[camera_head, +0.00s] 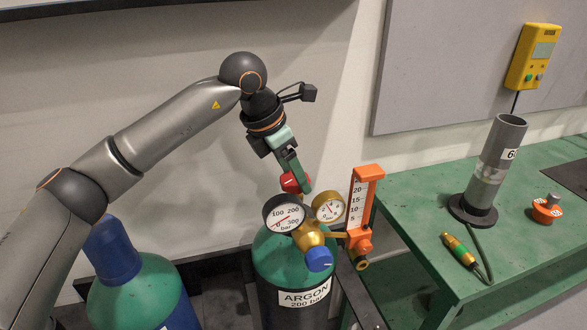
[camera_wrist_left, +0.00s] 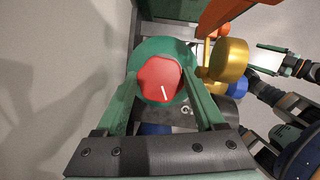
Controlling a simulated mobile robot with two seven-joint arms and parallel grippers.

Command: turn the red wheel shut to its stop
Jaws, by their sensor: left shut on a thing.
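The red wheel (camera_head: 289,182) sits on top of the green argon cylinder (camera_head: 272,262), behind the gauges. My left gripper (camera_head: 296,181) reaches down from above and is shut on the wheel. In the left wrist view the wheel (camera_wrist_left: 160,79) lies between the two green fingers, with a short white mark on its face near the lower edge. The fingers hide part of the wheel in the head view.
A black-rimmed gauge (camera_head: 284,213), a brass-rimmed gauge (camera_head: 328,207), a blue knob (camera_head: 319,259) and an orange flowmeter (camera_head: 365,210) stand close to the wheel. A blue-capped cylinder (camera_head: 135,290) is at left. A green bench (camera_head: 415,215) is at right.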

